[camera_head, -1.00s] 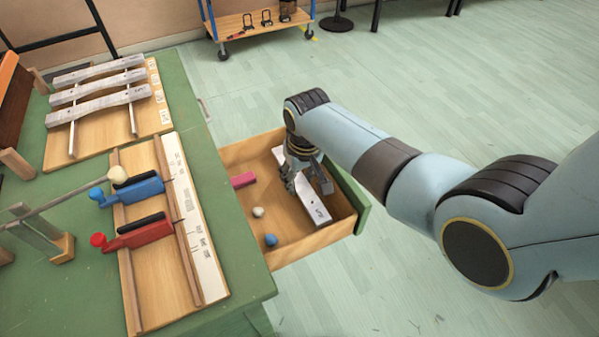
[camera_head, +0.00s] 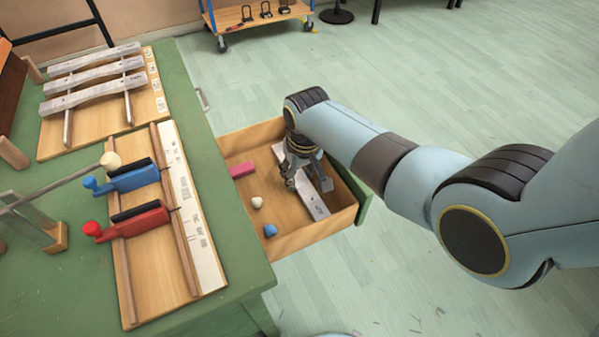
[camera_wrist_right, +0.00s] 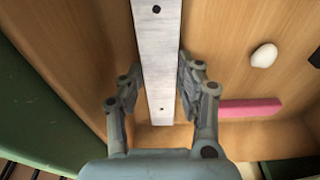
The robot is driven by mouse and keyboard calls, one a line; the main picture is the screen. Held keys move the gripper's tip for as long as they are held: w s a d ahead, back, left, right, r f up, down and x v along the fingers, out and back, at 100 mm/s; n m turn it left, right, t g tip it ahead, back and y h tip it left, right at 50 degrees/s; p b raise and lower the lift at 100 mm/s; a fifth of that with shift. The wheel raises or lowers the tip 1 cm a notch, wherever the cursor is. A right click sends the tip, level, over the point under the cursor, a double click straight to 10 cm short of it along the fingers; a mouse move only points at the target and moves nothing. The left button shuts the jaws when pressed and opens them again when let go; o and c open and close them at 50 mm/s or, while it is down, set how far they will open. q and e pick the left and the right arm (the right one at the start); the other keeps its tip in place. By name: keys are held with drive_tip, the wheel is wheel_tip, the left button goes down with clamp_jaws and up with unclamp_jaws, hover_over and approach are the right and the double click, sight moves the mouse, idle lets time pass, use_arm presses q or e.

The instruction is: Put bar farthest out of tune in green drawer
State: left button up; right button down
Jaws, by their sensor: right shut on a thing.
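A grey metal bar (camera_head: 312,201) lies inside the open drawer (camera_head: 319,230), which has a wooden inside and a green front. My right gripper (camera_head: 304,178) reaches down into the drawer and is shut on this bar. In the right wrist view the bar (camera_wrist_right: 159,60) runs between the two fingers (camera_wrist_right: 158,98), with a dark hole near each end. Several more grey bars (camera_head: 92,83) lie on a wooden rack at the back of the green table. My left gripper is not in view.
On the green table (camera_head: 80,285) stands a wooden board with a blue (camera_head: 135,180) and a red (camera_head: 140,222) handled tool. A trolley (camera_head: 255,15) stands behind on open floor.

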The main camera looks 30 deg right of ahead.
drive_tip(key=shift+f, duration=0.2)
drive_tip(key=c, duration=0.8)
unclamp_jaws()
